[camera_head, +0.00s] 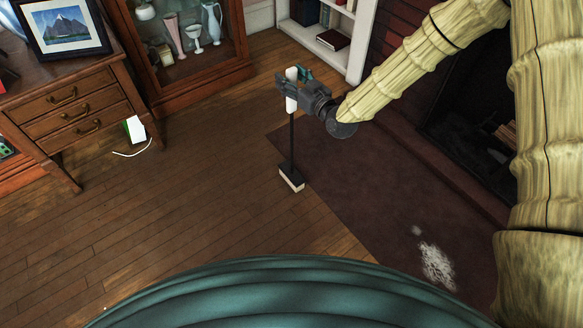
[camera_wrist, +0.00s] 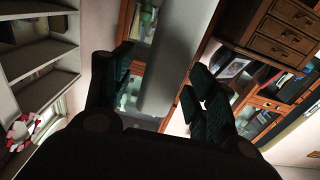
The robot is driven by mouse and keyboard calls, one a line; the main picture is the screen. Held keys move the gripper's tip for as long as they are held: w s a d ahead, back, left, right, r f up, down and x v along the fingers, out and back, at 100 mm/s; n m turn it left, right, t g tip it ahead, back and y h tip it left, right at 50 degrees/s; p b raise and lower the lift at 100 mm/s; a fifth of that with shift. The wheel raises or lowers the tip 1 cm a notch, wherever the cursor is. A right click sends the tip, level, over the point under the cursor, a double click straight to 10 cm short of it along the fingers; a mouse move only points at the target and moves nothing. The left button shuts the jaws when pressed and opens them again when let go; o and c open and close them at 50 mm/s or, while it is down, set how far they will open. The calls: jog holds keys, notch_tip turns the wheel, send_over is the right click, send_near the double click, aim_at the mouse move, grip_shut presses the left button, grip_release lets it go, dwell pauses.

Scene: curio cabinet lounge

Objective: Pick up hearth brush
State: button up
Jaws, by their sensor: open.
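The hearth brush (camera_head: 292,140) stands upright, its dark head with pale bristles low at the edge of the dark rug. It has a thin black shaft and a pale handle at the top. My gripper (camera_head: 293,84) is at the handle's height, with the handle between its fingers. In the wrist view the pale grey handle (camera_wrist: 172,62) runs between the dark fingers of my gripper (camera_wrist: 158,72). The fingers are spread, with a visible gap on at least the right side. Contact with the left finger cannot be told.
A wooden drawer cabinet (camera_head: 75,112) stands at left and a glass-fronted curio cabinet (camera_head: 205,85) behind. A white bookshelf (camera_head: 310,38) is at the back, beside a brick fireplace. The dark rug (camera_head: 370,205) bears a white powdery patch (camera_head: 437,263). The wooden floor at centre left is clear.

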aim_at(291, 69)
grip_shut()
jog(key=shift+r, duration=0.25)
dwell(0.3)
jog(key=shift+r+p, duration=0.75)
jog(key=shift+r, duration=0.75)
jog(key=shift+s+r, duration=0.1)
jog(key=shift+r, duration=0.05)
jog(key=s+a+r+p, duration=0.1)
jog(key=s+a+p, duration=0.1)
jog(key=s, duration=1.3)
jog(key=shift+s+r+p, duration=0.2)
jog(key=shift+s+p, duration=0.15)
jog(key=shift+p, duration=0.2)
jog(key=c, duration=0.8)
grip_release()
jog(key=shift+c, duration=0.2)
grip_shut()
